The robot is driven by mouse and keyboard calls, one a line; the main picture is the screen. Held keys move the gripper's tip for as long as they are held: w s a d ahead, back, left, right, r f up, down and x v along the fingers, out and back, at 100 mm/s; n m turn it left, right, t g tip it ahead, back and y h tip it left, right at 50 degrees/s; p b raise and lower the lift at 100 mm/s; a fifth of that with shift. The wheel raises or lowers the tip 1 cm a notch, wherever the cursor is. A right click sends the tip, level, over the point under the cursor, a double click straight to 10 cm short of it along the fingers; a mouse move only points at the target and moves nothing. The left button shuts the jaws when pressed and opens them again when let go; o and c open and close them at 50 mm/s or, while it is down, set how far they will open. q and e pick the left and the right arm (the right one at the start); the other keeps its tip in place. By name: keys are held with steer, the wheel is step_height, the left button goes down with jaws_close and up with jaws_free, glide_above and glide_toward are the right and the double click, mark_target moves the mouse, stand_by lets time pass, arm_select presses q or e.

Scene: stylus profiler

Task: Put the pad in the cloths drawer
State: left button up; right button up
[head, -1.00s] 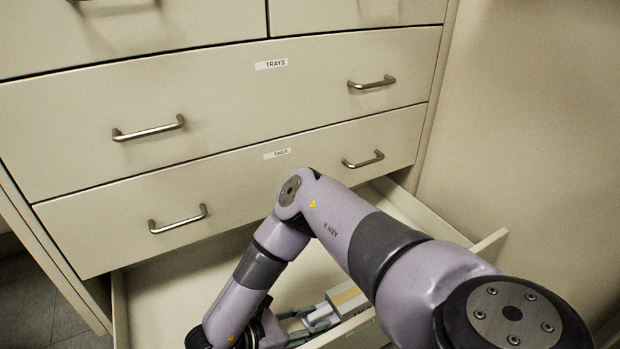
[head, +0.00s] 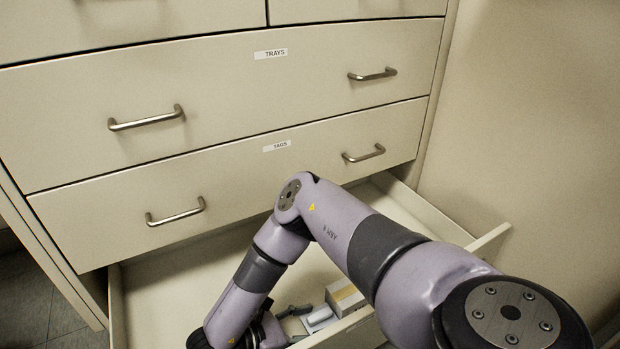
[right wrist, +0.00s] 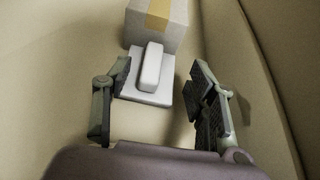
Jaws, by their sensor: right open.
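The pad (right wrist: 146,86), a pale flat plate with a raised white block on top, lies flat on the floor of the open bottom drawer (head: 165,295). It also shows in the head view (head: 318,318). My right gripper (right wrist: 163,76) is open, its fingers on either side of the pad and apart from its block. In the head view my right arm reaches down into the drawer and hides part of it. The open drawer's label is not visible. My left gripper is not in view.
A cardboard box (head: 345,296) with a tan tape strip stands in the drawer against the pad's far side in the wrist view; it also shows there (right wrist: 157,22). Shut drawers labelled TAGS (head: 240,185) and TRAYS (head: 235,100) are above. A wall (head: 540,130) is at right.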

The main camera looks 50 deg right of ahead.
steer(key=shift+r, duration=0.2)
steer(key=p+v, duration=0.2)
steer(key=v, duration=0.2)
steer(key=shift+a+r+p, duration=0.15)
steer(key=shift+p, duration=0.2)
steer(key=v, duration=0.2)
steer(key=b+v, duration=0.1)
steer(key=v, duration=0.4)
steer(key=shift+w+a+f, duration=0.1)
steer(key=shift+f, duration=0.25)
steer(key=shift+a+r+b, duration=0.25)
steer(key=shift+b, duration=0.05)
steer(key=shift+r, duration=0.1)
